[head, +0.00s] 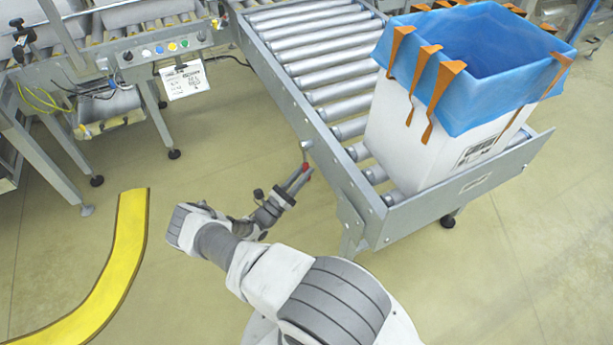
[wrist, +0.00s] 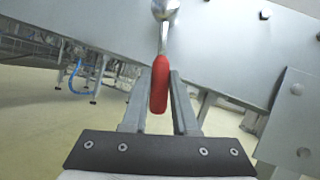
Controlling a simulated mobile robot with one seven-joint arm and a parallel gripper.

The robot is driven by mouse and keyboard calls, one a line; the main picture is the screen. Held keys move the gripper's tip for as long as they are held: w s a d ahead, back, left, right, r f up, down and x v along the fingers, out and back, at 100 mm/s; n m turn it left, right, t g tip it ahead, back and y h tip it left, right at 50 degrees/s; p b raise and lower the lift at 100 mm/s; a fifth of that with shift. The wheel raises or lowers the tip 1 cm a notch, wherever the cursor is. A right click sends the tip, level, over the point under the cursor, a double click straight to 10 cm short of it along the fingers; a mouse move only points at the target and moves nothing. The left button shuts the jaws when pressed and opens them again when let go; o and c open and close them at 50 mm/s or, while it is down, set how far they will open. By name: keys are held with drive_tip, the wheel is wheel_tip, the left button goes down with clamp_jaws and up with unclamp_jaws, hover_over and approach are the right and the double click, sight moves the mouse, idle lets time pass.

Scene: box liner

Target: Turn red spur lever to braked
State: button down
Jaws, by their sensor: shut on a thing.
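The red spur lever (wrist: 160,85) hangs from a metal pivot on the side rail of the roller conveyor. In the wrist view its red grip points down and toward me, between my two fingers. My gripper (wrist: 159,100) is shut on the red grip near the fingertips. In the head view the lever (head: 305,167) shows as a small red tip at the rail's left side, with my gripper (head: 299,180) reaching it from below. Most of the grip is hidden by the fingers there. No braked marking is readable.
The roller conveyor (head: 286,100) carries a white box (head: 402,140) with a blue liner (head: 455,100) and orange clips at its near end. A control panel (head: 160,52) stands at the upper left. A yellow floor strip (head: 122,250) lies left of my arm. The floor between is clear.

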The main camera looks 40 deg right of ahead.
drive_tip(key=shift+w+d+f+m+g+h, duration=0.15)
drive_tip(key=shift+w+m+g, duration=0.4)
drive_tip(key=shift+m, duration=0.4)
drive_tip(key=shift+w+d+m+g+h, duration=0.1)
drive_tip(key=shift+w+m+g, duration=0.25)
drive_tip(key=shift+m+g, duration=0.45)
drive_tip(key=shift+w+d+f+m+g+h, duration=0.15)
drive_tip(key=shift+w+m+g, duration=0.35)
drive_tip(key=shift+m, duration=0.55)
drive_tip(key=shift+r, duration=0.15)
drive_tip(key=c, duration=0.7)
unclamp_jaws()
drive_tip(key=a, duration=0.4)
drive_tip(key=w+a+f, duration=0.1)
drive_tip(key=a, duration=0.4)
drive_tip(key=w+a, duration=0.1)
drive_tip(key=a, duration=0.4)
drive_tip(key=shift+w+a+f, duration=0.2)
drive_tip(key=shift+f, duration=0.05)
